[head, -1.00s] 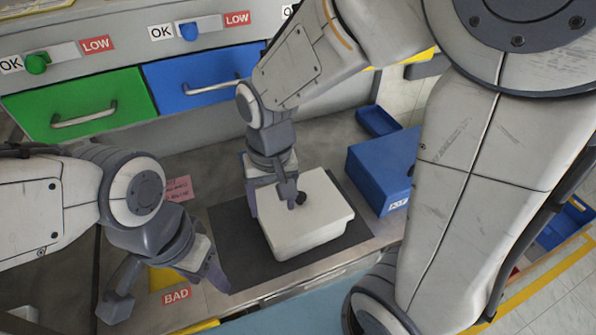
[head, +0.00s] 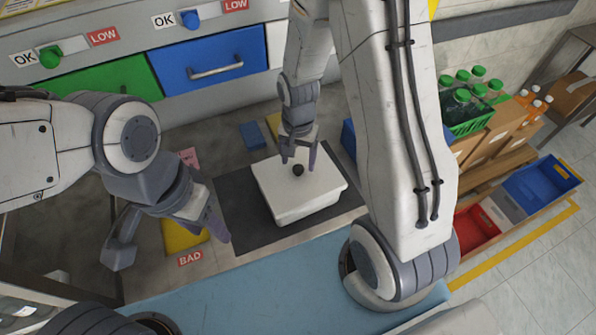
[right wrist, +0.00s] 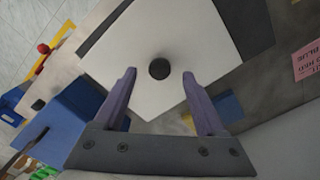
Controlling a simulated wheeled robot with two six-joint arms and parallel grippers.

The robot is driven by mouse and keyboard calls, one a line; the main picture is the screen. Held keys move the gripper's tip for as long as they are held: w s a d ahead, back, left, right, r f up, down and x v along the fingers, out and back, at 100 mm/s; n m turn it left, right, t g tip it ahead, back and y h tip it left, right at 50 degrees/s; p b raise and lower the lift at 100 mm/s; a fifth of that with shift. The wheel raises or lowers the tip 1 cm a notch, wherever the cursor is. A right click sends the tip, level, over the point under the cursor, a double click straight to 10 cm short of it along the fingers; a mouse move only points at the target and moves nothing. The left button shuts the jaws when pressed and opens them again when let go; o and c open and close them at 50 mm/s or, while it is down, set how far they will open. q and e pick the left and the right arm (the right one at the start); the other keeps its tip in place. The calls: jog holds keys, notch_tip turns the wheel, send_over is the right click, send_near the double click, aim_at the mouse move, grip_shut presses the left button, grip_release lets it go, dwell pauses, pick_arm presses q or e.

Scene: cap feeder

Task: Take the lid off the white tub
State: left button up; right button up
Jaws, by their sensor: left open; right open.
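The white tub (head: 295,210) stands on a dark mat (head: 237,212) with its white lid (head: 318,186) on. The lid has a small black knob (head: 298,170) in its middle, also seen in the right wrist view (right wrist: 159,69). My right gripper (head: 298,158) is open over the lid, its fingers pointing at the knob. In the right wrist view my right gripper (right wrist: 159,78) has its two fingers apart, one on either side of the knob's line, with nothing between them. My left gripper (head: 172,250) is open and empty, left of the mat.
A blue box (head: 349,137) stands right of the tub, partly hidden by my right arm. A yellow pad with a BAD label (head: 190,258) lies near my left gripper. Green and blue drawers (head: 208,68) line the back. Crates and green-capped bottles (head: 460,105) are at the right.

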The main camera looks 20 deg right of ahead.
jog(key=shift+f, duration=1.2)
grip_shut()
jog(key=shift+r, duration=0.1)
